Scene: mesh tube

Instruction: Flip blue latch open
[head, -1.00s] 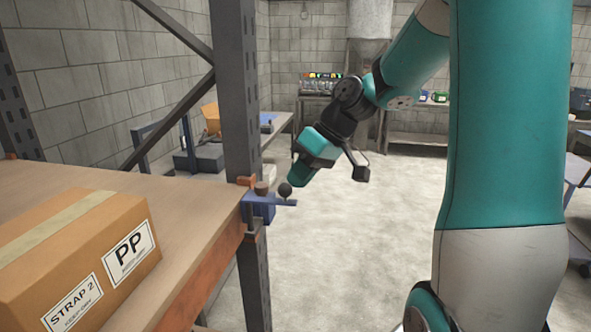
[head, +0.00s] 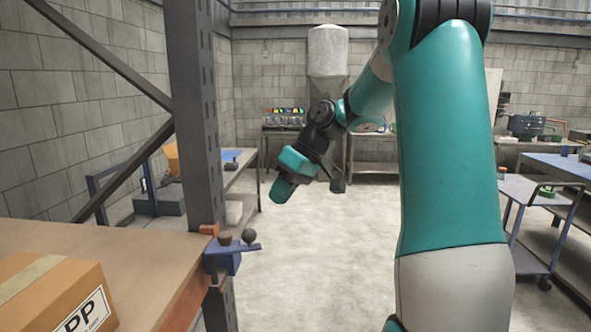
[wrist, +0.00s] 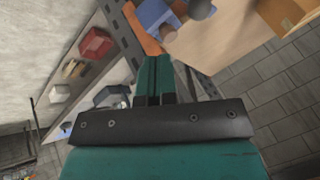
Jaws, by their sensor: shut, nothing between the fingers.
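The blue latch (head: 222,262) is fixed at the corner of the wooden shelf, by the dark upright. Its flat blue arm (head: 250,247) sticks out to the right, with a black ball knob (head: 249,237) above it. A brown knob (head: 225,238) sits just left of the ball. In the wrist view the blue latch (wrist: 154,14) is at the top edge, partly cut off. My gripper (head: 279,199) is shut and empty, up and to the right of the ball knob and apart from it. Its fingers (wrist: 154,72) lie together in the wrist view, below the latch.
The dark steel upright (head: 196,120) stands right behind the latch. A cardboard box (head: 50,290) lies on the wooden shelf (head: 140,262) at left. A blue cart (head: 540,200) stands at right. The concrete floor (head: 320,250) right of the latch is clear.

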